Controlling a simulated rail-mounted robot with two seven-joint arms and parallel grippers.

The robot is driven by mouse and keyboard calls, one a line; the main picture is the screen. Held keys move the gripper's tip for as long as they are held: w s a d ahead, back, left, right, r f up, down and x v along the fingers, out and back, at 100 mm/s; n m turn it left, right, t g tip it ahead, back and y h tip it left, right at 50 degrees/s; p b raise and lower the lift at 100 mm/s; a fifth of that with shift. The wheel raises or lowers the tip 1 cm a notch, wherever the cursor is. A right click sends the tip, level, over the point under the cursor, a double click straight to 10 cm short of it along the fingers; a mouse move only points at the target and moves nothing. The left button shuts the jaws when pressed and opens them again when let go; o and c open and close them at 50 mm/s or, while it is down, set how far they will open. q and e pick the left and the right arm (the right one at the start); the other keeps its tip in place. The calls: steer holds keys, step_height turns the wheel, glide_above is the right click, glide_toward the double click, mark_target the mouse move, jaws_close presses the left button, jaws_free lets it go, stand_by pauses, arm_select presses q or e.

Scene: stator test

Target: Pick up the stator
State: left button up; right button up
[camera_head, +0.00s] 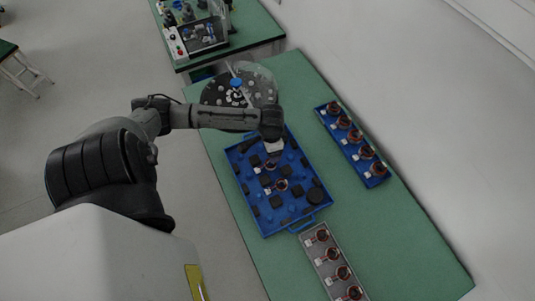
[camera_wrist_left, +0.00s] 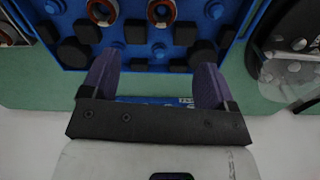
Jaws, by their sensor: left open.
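Two copper-ringed stators lie in the large blue tray (camera_head: 307,222). One stator (camera_head: 268,180) is close to my gripper and the other stator (camera_head: 282,185) is just beyond it, nearer the tray's middle. In the left wrist view a stator (camera_wrist_left: 102,12) and another stator (camera_wrist_left: 161,12) show at the top edge, partly cut off. My left gripper (camera_wrist_left: 154,65) is open, with nothing between its fingers. It hangs over the tray's far part in the head view (camera_head: 273,146), where its fingers are hard to make out. The stators are ahead of the fingertips, apart from them. My right gripper is not in view.
A narrow blue rack (camera_head: 323,119) with several stators is at the right. A grey rack (camera_head: 306,233) with several stators is at the front. A round disc (camera_head: 262,75) with small parts stands behind the tray. Green tabletop (camera_head: 400,240) is clear at the front right.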

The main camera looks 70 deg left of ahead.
mark_target(270, 165)
arm_select(q)
step_height(270, 165, down, 14)
steer(key=shift+a+r+b, duration=0.1)
steer(key=shift+r+b, duration=0.05)
steer(key=shift+b, duration=0.3)
steer(key=shift+c, duration=0.2)
steer(key=c, duration=1)
steer(key=shift+r, duration=0.1)
